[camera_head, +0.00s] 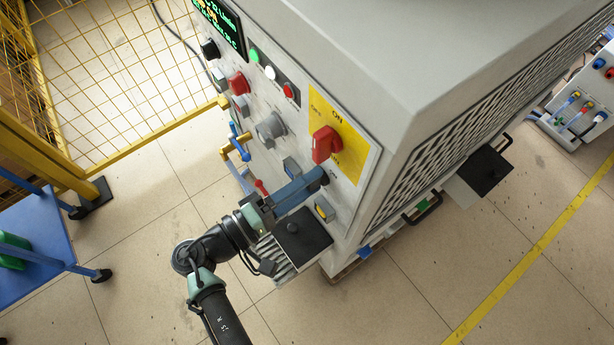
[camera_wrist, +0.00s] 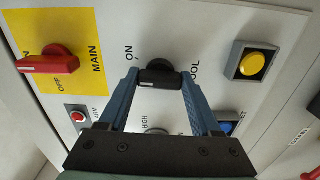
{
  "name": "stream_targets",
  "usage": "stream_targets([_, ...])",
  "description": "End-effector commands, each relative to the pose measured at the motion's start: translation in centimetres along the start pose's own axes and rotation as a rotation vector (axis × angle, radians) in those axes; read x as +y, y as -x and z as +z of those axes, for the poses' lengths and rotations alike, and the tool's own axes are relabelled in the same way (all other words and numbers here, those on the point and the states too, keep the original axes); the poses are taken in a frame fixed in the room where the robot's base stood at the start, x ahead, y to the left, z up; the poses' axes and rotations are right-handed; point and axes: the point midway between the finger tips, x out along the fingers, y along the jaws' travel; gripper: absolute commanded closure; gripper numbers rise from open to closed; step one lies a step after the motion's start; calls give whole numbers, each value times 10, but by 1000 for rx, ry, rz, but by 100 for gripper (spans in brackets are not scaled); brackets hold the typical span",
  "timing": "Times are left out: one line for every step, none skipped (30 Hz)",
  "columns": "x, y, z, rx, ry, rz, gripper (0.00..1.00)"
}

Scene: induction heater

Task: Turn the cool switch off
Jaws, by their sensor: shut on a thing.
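The cool switch is a black rotary knob on the light grey panel, seen in the wrist view (camera_wrist: 158,70) beside a partly hidden "COOL" label and an "ON" label. My gripper (camera_wrist: 160,82) has its blue fingers on both sides of the knob's handle and is shut on it. The handle lies across the wrist picture, between the fingertips. In the head view my gripper (camera_head: 318,181) reaches the panel just below the yellow plate, and the fingers mostly hide the knob.
The red main switch (camera_wrist: 48,63) sits on a yellow plate near my gripper. A yellow button (camera_wrist: 252,64) and a partly hidden blue button (camera_wrist: 226,127) are close by. A black-topped shelf (camera_head: 302,237) juts out below. A yellow mesh fence (camera_head: 110,60) stands left.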

Motion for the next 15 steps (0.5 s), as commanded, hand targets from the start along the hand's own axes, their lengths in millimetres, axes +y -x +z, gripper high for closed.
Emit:
stream_targets([2, 0, 0, 1, 33, -1, 91])
stream_targets([2, 0, 0, 1, 51, -1, 91])
stream_targets([2, 0, 0, 1, 75, -1, 91])
stream_targets([2, 0, 0, 1, 90, 0, 91])
stream_targets([2, 0, 0, 1, 105, 0, 91])
stream_targets([2, 0, 0, 1, 125, 0, 91])
stream_targets([2, 0, 0, 1, 137, 0, 91])
stream_targets([2, 0, 0, 0, 148, 0, 91])
stream_targets([2, 0, 0, 0, 163, 0, 91])
stream_targets([2, 0, 0, 0, 171, 0, 91])
stream_targets([1, 0, 0, 0, 179, 0, 91])
stream_targets([1, 0, 0, 0, 188, 0, 91])
stream_targets([1, 0, 0, 0, 194, 0, 91])
stream_targets([1, 0, 0, 0, 199, 0, 91])
stream_targets([0, 0, 0, 0, 204, 0, 91])
